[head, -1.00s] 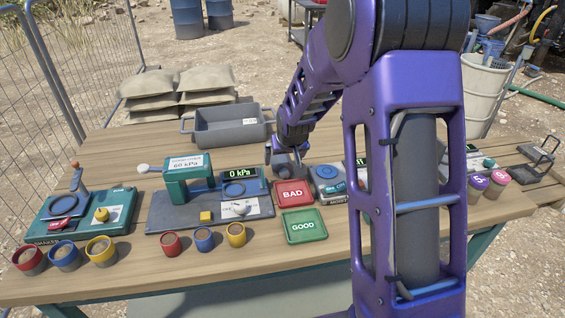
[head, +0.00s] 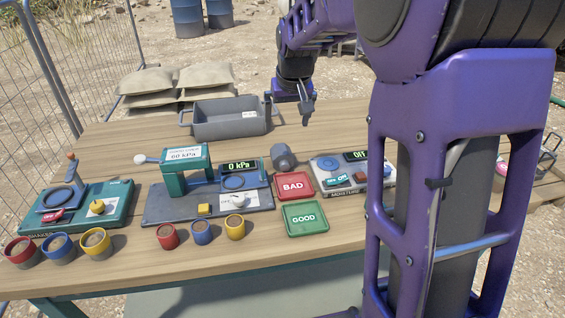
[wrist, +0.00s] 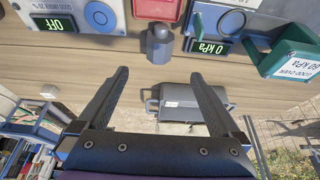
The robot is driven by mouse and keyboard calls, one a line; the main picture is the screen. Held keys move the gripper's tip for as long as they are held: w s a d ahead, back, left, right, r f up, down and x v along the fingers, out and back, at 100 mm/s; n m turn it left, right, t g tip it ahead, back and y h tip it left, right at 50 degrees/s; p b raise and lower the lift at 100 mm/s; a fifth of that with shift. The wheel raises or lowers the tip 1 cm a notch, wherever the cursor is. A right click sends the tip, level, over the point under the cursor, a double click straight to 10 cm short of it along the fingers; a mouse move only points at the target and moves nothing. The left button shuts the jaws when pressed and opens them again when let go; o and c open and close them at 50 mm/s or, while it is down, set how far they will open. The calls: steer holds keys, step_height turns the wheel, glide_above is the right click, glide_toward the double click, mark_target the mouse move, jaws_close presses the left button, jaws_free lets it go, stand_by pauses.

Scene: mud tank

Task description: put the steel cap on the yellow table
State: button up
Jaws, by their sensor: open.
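A dark grey, faceted metal piece (head: 284,157) with a small knob, possibly the steel cap, stands on the wooden table (head: 330,120) behind the red BAD tray. It also shows in the wrist view (wrist: 159,45), ahead of the fingers and apart from them. My gripper (head: 290,116) is open and empty, raised behind this piece near the table's back edge. Its two spread fingers show in the wrist view (wrist: 160,73). I see no plainly yellow table; the tabletop is light brown wood.
A red BAD tray (head: 292,186) and green GOOD tray (head: 305,219) lie in front. A pressure device (head: 160,206), a teal device (head: 115,207) and a scale-like device (head: 325,183) flank them. Several coloured cups line the front. A grey bin (head: 225,119) stands behind. My arm hides the right side.

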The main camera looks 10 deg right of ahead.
mark_target(283, 152)
steer(key=b+x, duration=0.2)
steer(key=x, duration=1.4)
steer(key=shift+f, duration=0.45)
steer(key=shift+r, duration=0.1)
jaws_close()
